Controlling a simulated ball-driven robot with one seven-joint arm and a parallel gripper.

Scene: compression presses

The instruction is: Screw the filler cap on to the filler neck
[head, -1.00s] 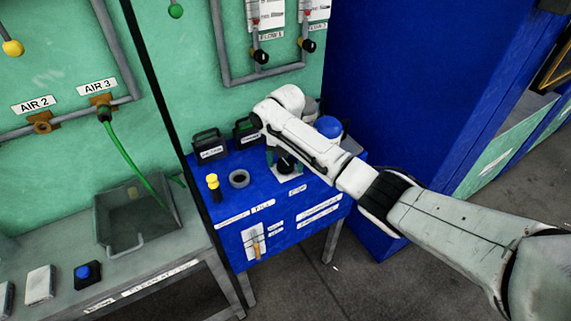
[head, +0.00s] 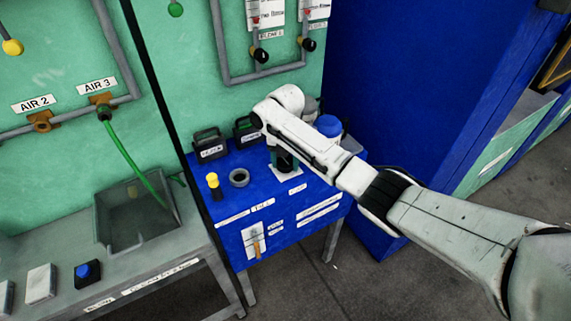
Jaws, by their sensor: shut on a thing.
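My gripper (head: 284,164) points down over a white pad (head: 287,176) on the blue bench. It is shut on a dark thing, which I take to be the filler cap; the fingers and arm hide most of it. A grey ring with a dark opening (head: 239,177) stands on the bench top, left of my gripper. It looks like the filler neck, and nothing covers its opening.
A yellow-topped black post (head: 213,186) stands left of the ring. Two black labelled containers (head: 209,144) (head: 245,130) stand at the back. A white container with a blue lid (head: 328,126) is behind my arm. A lever (head: 256,245) is on the front panel.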

